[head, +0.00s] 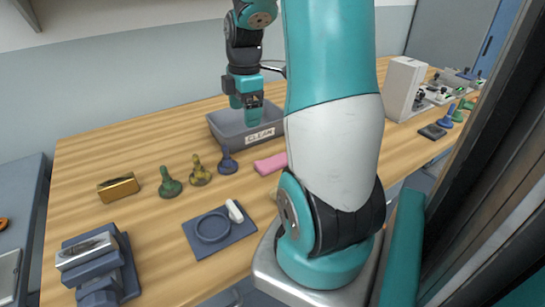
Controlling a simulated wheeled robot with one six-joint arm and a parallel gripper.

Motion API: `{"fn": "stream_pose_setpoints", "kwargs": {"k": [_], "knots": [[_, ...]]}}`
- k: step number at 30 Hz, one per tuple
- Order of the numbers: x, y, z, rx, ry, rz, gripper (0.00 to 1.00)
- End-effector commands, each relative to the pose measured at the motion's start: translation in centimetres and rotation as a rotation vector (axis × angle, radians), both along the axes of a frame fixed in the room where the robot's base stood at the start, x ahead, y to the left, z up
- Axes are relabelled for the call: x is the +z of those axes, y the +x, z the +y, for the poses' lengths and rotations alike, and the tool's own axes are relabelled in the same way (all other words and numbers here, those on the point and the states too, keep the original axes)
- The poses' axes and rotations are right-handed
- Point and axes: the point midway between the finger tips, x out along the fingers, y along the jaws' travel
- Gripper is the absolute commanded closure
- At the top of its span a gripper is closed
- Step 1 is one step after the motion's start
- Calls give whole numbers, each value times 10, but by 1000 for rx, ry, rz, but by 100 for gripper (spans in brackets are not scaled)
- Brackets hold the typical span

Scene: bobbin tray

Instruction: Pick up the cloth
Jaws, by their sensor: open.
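A pink folded piece, which looks like the cloth (268,165), lies flat on the wooden table just in front of the grey bin labelled CLEAN. My arm hides its right end. My gripper (244,110) is open and points down over the left part of the grey bin (222,138). It appears higher than the cloth and farther back, apart from it. I see nothing between its fingers.
A blue stamp-like piece (228,162), an olive one (200,172) and a green one (170,184) stand left of the cloth. A brass block (118,188), a blue tray (215,248) with a white piece and a blue fixture (102,270) are nearby. The back left table is clear.

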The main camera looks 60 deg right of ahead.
Motion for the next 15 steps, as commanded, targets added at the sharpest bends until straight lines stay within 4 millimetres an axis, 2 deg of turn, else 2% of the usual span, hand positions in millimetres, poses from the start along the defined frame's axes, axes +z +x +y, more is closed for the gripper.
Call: {"fn": "stream_pose_setpoints", "kwargs": {"k": [1, 3, 6, 11, 15], "knots": [[-1, -13, -25, 10, -9, 16, 12], [-4, -26, -48, 40, -18, 33, 12], [-8, -38, -66, 70, -24, 49, 12], [-29, -43, -71, 85, -23, 57, 12], [-61, -43, -70, 87, -21, 58, 12]]}}
